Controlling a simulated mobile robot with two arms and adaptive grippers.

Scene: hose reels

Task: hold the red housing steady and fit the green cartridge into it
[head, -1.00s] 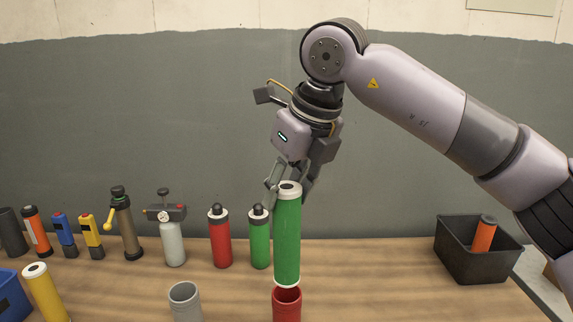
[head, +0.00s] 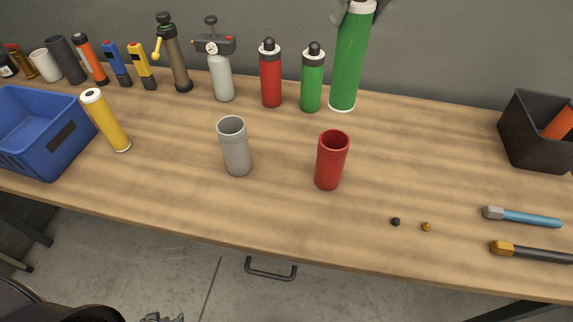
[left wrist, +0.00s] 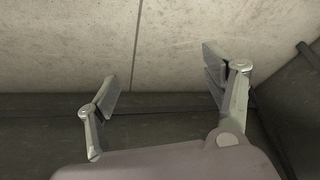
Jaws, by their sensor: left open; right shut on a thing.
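The red housing (head: 329,165) stands upright on the bench with its open top empty. The green cartridge (head: 350,62) is a tall cylinder with white end rims. My right gripper (head: 362,8) is shut on its top end, cut off by the top edge of the head view. The cartridge hangs nearly upright, apart from the housing, its lower end showing above the housing's mouth in the picture. My left gripper (left wrist: 160,78) is open and empty in the left wrist view, facing a pale slab floor. Part of it shows at the head view's bottom edge (head: 162,318).
A grey housing (head: 236,150) and a yellow cartridge (head: 108,122) stand left of the red housing. A blue crate (head: 45,140) is at left, a black bin (head: 535,140) at right. Bottles line the back.

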